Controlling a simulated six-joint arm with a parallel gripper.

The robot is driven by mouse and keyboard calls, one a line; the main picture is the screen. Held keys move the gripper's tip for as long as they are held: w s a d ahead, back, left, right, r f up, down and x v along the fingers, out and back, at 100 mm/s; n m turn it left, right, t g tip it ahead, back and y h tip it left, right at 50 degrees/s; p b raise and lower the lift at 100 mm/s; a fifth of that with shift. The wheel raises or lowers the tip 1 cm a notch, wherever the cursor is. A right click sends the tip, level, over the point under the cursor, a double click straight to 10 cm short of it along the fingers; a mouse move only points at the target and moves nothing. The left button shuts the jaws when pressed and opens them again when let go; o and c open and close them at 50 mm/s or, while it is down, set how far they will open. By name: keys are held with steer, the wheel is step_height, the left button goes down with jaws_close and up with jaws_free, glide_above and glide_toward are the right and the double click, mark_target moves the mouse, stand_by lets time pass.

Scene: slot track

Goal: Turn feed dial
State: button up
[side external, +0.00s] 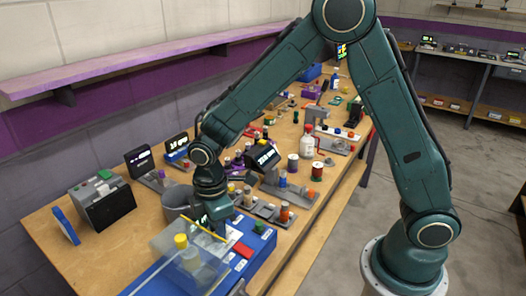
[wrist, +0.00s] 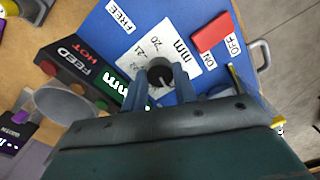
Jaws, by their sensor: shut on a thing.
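The feed dial is a round black knob (wrist: 160,73) on a white plate (wrist: 188,50) marked "mm", with numbers around 20 to 22 readable. The plate sits on a blue panel (wrist: 112,45), which shows in the side external view (side external: 262,250) at the table's near end. My gripper (wrist: 160,82) has one finger on each side of the knob and is shut on it. In the side external view, my gripper (side external: 213,222) points down over the panel, and the knob is hidden there. The knob's pointer and exact setting are hard to read.
A red switch (wrist: 211,33) marked ON/OFF lies beside the plate. A black FEED HOT box (wrist: 80,72) and a grey cup (wrist: 70,108) stand close by. A clear box with a yellow knob (side external: 181,241) is left of my gripper.

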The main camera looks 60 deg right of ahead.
stand_by(0.3)
steer(key=o, duration=1)
steer(key=shift+r, duration=0.1)
step_height(320, 180, up, 14)
steer(key=shift+f, duration=0.15)
